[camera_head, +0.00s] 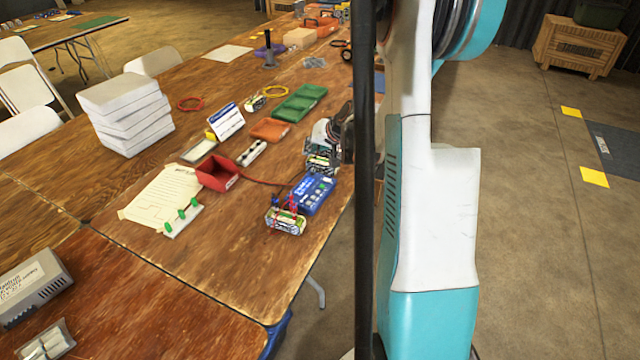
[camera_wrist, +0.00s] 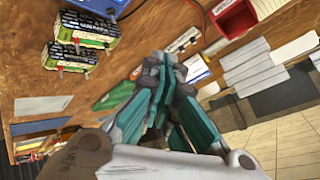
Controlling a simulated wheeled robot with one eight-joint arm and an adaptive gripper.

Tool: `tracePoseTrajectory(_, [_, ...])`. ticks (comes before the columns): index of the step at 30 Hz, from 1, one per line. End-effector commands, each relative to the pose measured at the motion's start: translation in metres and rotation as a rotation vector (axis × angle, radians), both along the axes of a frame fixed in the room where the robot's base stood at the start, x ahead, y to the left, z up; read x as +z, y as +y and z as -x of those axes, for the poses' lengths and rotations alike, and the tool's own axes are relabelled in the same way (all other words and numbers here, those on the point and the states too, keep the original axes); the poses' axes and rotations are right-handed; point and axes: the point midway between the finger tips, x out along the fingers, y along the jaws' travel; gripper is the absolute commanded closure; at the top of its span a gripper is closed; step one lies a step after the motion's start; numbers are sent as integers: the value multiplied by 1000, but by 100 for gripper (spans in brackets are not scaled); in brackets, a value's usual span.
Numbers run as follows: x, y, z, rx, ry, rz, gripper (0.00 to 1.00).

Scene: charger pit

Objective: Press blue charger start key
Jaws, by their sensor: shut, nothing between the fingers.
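The blue charger (camera_head: 313,193) lies on the wooden table near its right edge in the head view, with white labels or keys on top too small to read. Only an edge of the blue charger (camera_wrist: 118,4) shows at the top of the wrist view, so the start key is out of that view. My gripper (camera_wrist: 162,64) is shut and empty, with its fingertips apart from the charger. In the head view my gripper (camera_head: 338,135) is partly hidden behind a dark post, beyond the charger.
One battery pack (camera_head: 286,221) sits in front of the charger, another (camera_head: 322,160) behind it. A red bin (camera_head: 218,173) stands left, with a cable running between bin and charger. A white board with green pegs (camera_head: 182,218) and a paper sheet (camera_head: 160,196) lie farther left.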

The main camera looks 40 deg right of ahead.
Motion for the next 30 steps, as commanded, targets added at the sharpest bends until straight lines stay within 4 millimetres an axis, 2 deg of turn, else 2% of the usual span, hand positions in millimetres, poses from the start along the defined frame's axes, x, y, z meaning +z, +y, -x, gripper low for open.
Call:
tracePoseTrajectory(1, [-12,-14,7,-26,-3,-12,100])
tracePoseTrajectory(3, [-23,-25,13,-48,-8,-25,100])
tracePoseTrajectory(7, [-33,-35,20,-70,-11,-37,100])
tracePoseTrajectory(22, [-37,-36,21,-72,-11,-39,100])
tracePoseTrajectory(30, [-60,-36,20,-71,-11,-38,100])
